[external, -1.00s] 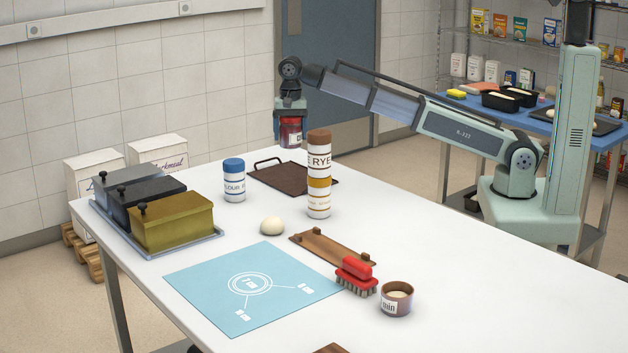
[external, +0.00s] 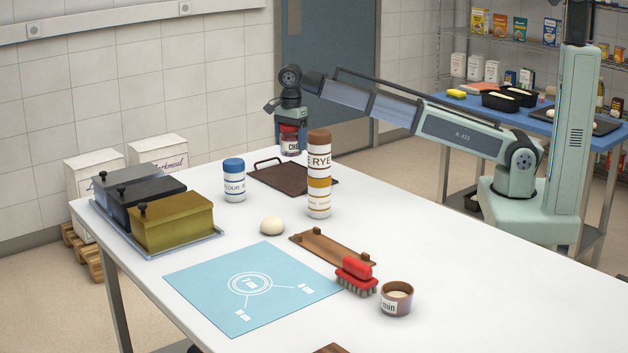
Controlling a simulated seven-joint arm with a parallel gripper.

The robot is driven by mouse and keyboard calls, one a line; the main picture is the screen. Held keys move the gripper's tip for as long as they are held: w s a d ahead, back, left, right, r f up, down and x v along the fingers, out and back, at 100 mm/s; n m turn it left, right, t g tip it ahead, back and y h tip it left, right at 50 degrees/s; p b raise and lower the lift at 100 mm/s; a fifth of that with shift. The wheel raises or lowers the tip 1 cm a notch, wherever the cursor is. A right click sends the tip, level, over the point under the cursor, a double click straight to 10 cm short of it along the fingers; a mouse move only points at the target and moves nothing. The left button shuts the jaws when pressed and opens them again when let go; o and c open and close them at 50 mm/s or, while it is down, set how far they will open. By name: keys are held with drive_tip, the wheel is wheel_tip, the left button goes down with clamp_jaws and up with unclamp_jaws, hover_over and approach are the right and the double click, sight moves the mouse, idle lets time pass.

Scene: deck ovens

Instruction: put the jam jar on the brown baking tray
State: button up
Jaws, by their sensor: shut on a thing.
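The jam jar (external: 291,145), red with a pale label that begins "CHE", is held upright in my gripper (external: 290,126), which is shut on it from above. The brown baking tray (external: 272,177) lies flat at the far end of the white table, with a raised handle at its left end. The jar shows just above the tray's far edge in the picture. I cannot tell its exact height or whether it is over the tray.
A blue-lidded flour canister (external: 234,182) stands left of the tray. The blue mat (external: 215,285) is bare.

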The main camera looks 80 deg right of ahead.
drive_tip(key=shift+f, duration=3.75)
drive_tip(key=shift+f, duration=0.1)
drive_tip(key=o, duration=1.3)
wheel_tip(320, 180, up, 12)
drive_tip(key=shift+r, duration=0.15)
